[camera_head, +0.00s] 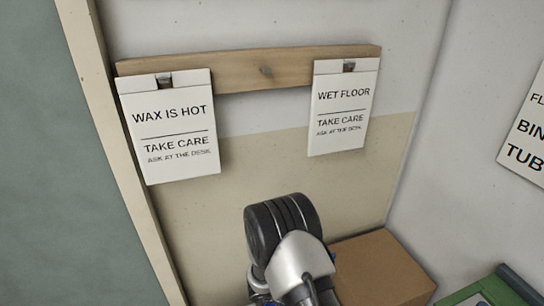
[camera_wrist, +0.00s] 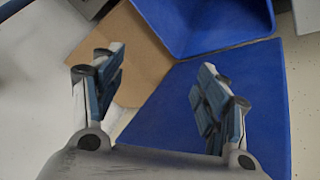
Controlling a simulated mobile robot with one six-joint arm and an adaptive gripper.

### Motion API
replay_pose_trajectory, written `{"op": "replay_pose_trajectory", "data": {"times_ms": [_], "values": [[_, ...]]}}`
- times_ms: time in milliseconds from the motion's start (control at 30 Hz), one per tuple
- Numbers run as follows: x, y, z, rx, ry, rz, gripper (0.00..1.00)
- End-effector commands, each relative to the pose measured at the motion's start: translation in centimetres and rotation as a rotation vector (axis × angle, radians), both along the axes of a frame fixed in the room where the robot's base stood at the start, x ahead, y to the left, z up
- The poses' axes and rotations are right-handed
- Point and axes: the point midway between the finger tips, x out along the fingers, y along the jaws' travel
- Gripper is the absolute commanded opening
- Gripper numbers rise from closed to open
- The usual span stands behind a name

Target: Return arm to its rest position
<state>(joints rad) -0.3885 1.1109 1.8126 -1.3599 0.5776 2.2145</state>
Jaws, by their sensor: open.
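My arm shows at the bottom middle of the head view, in front of the wall; its gripper end is not clear there. In the wrist view my gripper (camera_wrist: 155,95) is open, its two fingers wide apart with nothing between them. Behind the fingers lie a blue surface (camera_wrist: 165,115) and a brown cardboard-coloured surface (camera_wrist: 140,50). I cannot tell how far they are from the fingertips.
A wooden rail (camera_head: 235,72) on the wall holds a "WAX IS HOT" sign (camera_head: 170,128) and a "WET FLOOR" sign (camera_head: 343,108). A cardboard box (camera_head: 385,270) stands right of my arm, with a green object (camera_head: 490,292) beyond. A blue bin (camera_wrist: 205,22) shows in the wrist view.

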Motion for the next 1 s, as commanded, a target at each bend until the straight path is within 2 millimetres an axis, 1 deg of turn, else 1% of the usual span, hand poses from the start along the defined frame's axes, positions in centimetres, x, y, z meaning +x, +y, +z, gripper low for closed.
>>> {"op": "replay_pose_trajectory", "data": {"times_ms": [33,67,100,133,167,200,233,267,300,367,400,467,500,567,600,667,700,767,800,867,900,1000], "values": [[1.0,-0.6,3.6,-0.002,-0.012,-0.005,0.68],[1.2,-1.1,5.5,-0.006,-0.010,-0.004,0.68],[1.3,-1.7,7.9,-0.013,-0.004,-0.001,0.68],[1.3,-2.2,9.7,-0.014,-0.001,-0.002,0.68],[1.2,-2.7,11.4,-0.017,0.005,0.000,0.68],[1.0,-3.4,13.7,-0.018,0.012,0.003,0.68],[0.7,-3.9,15.4,-0.018,0.018,0.005,0.68],[0.4,-4.3,17.0,-0.017,0.024,0.008,0.68],[-0.2,-4.9,19.1,-0.015,0.033,0.012,0.68],[-1.2,-5.8,22.0,-0.007,0.047,0.020,0.68],[-2.1,-6.4,23.9,-0.001,0.057,0.029,0.68],[-3.5,-7.1,26.5,0.014,0.070,0.041,0.68],[-4.5,-7.5,28.1,0.025,0.079,0.052,0.68],[-6.3,-8.1,30.4,0.044,0.089,0.071,0.68],[-7.4,-8.4,31.8,0.058,0.096,0.086,0.68],[-9.4,-8.7,33.7,0.081,0.105,0.113,0.68],[-10.7,-8.8,34.8,0.099,0.108,0.132,0.68],[-12.7,-8.9,36.3,0.125,0.112,0.166,0.68],[-14.0,-8.9,37.2,0.143,0.111,0.192,0.68],[-16.1,-8.8,38.3,0.171,0.109,0.234,0.68],[-17.4,-8.6,39.0,0.189,0.104,0.265,0.68],[-20.6,-7.8,40.2,0.230,0.085,0.350,0.68]]}}
